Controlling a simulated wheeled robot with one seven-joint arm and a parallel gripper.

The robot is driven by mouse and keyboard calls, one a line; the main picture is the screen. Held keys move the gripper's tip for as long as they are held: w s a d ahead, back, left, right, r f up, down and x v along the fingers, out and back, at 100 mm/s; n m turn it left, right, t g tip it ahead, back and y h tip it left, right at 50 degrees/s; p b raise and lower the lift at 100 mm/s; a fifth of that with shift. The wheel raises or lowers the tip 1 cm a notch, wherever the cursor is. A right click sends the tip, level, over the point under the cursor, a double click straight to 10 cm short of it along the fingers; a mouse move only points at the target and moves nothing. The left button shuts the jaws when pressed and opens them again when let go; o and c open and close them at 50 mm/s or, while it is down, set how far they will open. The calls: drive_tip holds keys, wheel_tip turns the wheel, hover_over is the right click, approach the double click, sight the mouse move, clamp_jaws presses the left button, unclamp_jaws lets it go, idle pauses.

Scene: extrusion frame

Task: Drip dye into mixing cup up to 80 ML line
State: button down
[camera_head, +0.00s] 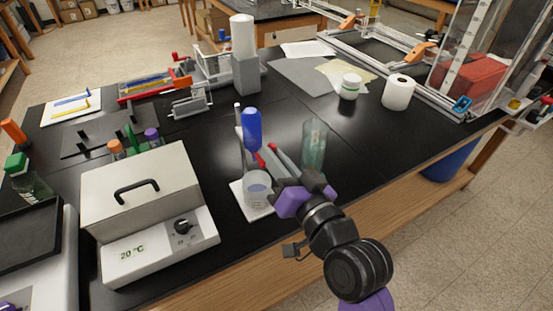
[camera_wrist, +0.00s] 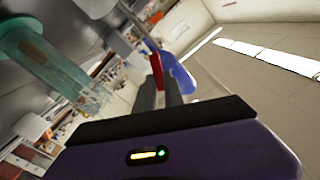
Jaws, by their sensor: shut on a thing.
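The mixing cup (camera_head: 257,192) is a clear beaker on a white stand base with an upright rod, left of my gripper in the head view. It looks pale blue-grey inside; its lines and fill level are too small to read. My gripper (camera_head: 264,154) has red-tipped fingers reaching up and left over the cup area. It is shut on a blue dye bottle (camera_head: 252,128), which looks roughly upright above and behind the cup. The blue bottle also shows beyond the fingers in the wrist view (camera_wrist: 176,70). Its outlet and any drops are not clear.
A tall greenish glass cylinder (camera_head: 314,146) stands close right of my gripper. A heater box (camera_head: 140,195) reading 20 °C is at left. A grey block with a white cylinder (camera_head: 243,40) stands behind. The black table is clear at right centre.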

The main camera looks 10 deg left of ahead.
drive_tip(key=shift+s+a+r+n+b, duration=0.15)
drive_tip(key=shift+n+b, duration=0.3)
drive_tip(key=shift+n, duration=0.5)
drive_tip(key=shift+s+a+f+n+b, duration=0.15)
drive_tip(key=shift+a+n+b, duration=0.2)
drive_tip(key=shift+n, duration=0.65)
drive_tip(key=shift+s+a+r+n+b, duration=0.15)
drive_tip(key=shift+n+b, duration=0.35)
drive_tip(key=shift+n, duration=0.45)
drive_tip(key=c, duration=1.4)
unclamp_jaws()
drive_tip(key=shift+c, duration=0.2)
drive_tip(key=b+v, duration=0.1)
drive_tip(key=v, duration=0.6)
drive_tip(key=shift+s+d+b, duration=0.2)
drive_tip(key=shift+s+b, duration=0.1)
drive_tip(key=shift+s, duration=0.05)
